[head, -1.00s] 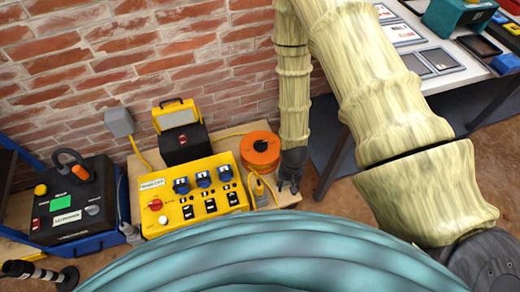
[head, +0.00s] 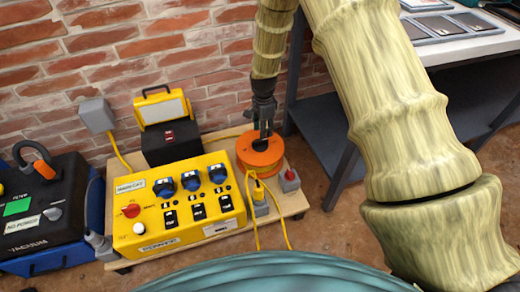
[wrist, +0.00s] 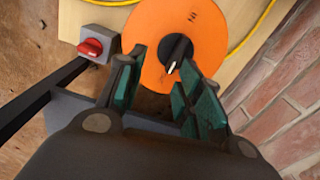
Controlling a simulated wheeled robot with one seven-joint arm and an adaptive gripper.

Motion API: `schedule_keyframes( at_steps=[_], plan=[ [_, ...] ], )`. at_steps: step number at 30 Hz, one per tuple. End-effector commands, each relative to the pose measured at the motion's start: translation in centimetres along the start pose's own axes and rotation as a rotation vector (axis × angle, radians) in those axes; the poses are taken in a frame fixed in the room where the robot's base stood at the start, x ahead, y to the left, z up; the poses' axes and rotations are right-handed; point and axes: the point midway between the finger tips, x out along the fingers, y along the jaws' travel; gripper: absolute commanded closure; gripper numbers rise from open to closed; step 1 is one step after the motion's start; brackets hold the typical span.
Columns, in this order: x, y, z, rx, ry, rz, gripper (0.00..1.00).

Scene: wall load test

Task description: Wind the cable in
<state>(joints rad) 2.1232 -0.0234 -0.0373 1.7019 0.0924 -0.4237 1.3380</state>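An orange cable reel (head: 262,155) lies flat on the wooden board, with a small black knob (wrist: 177,52) on its top face in the wrist view. A yellow cable (head: 256,212) runs from a grey and yellow plug (head: 259,197) over the board's front edge and hangs toward the floor. My gripper (wrist: 152,92) is above the reel, its two green-padded fingers apart on either side below the knob in the wrist view. It is open and holds nothing. In the head view my gripper (head: 264,128) partly hides the reel's middle.
A yellow power box (head: 180,205) with blue sockets stands left of the reel, a black case with a lamp (head: 168,125) behind it. A grey box with a red switch (head: 289,180) is right of the reel. A brick wall (head: 100,50) is behind, a table leg (head: 340,178) at right.

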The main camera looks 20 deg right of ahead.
Motion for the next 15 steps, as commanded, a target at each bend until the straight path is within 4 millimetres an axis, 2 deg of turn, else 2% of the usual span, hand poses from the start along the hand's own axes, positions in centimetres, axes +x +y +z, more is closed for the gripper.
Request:
schedule_keyframes(
  at_steps=[1, 6, 11, 15],
  plan=[
    [0.5, -1.0, -0.1, 0.028, -0.001, -0.004, 0.64],
    [-0.4, -2.7, -0.2, 0.096, -0.005, -0.002, 0.64],
    [-0.6, -3.2, -0.2, 0.117, -0.006, -0.001, 0.64],
    [0.2, -3.1, -0.1, 0.116, -0.006, 0.0, 0.64]
  ],
)
